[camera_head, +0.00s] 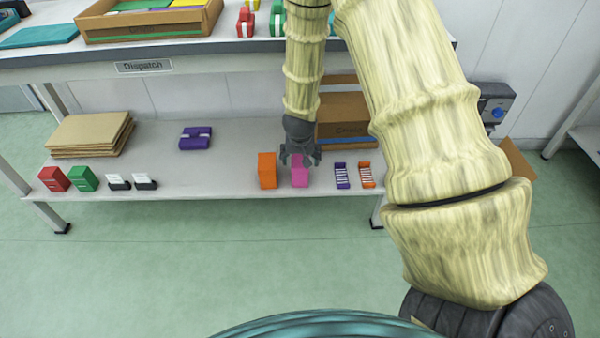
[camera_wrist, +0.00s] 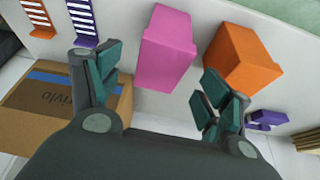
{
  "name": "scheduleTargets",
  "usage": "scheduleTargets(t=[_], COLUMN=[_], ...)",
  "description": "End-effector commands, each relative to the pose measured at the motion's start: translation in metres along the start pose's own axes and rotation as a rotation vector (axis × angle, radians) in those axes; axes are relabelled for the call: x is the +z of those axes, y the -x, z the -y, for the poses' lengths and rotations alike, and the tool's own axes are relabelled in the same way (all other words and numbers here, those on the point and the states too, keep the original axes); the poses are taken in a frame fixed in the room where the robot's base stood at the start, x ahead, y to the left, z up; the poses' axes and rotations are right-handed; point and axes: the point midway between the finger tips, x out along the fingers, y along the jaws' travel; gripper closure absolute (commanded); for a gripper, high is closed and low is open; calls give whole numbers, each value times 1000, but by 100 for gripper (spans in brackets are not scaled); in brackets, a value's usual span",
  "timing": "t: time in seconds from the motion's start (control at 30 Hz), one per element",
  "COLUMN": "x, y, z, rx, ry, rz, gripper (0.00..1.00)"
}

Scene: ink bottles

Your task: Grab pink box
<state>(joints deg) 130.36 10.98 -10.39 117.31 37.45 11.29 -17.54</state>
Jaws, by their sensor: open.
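The pink box (camera_head: 299,176) stands on the lower shelf (camera_head: 220,186) of the bench, near its front edge, just right of an orange box (camera_head: 267,170). My gripper (camera_head: 299,160) is over the pink box in the head view and hides its upper part. In the wrist view, the pink box (camera_wrist: 165,48) shows beyond and between the two open fingers of my gripper (camera_wrist: 155,82). The orange box (camera_wrist: 240,58) is close beside it, past the right finger. The fingers are apart and nothing is held.
A cardboard box (camera_head: 343,115) stands behind my gripper; it also shows near the left finger in the wrist view (camera_wrist: 60,105). The upper bench top (camera_head: 200,48) is overhead.

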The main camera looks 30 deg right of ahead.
Motion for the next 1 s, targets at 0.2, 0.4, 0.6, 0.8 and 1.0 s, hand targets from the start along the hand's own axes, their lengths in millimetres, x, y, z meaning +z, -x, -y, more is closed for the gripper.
scheduleTargets(t=[0.2,0.4,0.6,0.8,1.0], x=[0,-1,-3,-3,-3], y=[-12,-36,-53,-52,-53], z=[0,2,2,2,2], rx=[0,0,0,0,0], ry=[1,0,-1,0,0], rz=[0,0,0,0,0], gripper=[21,21,21,21,54])
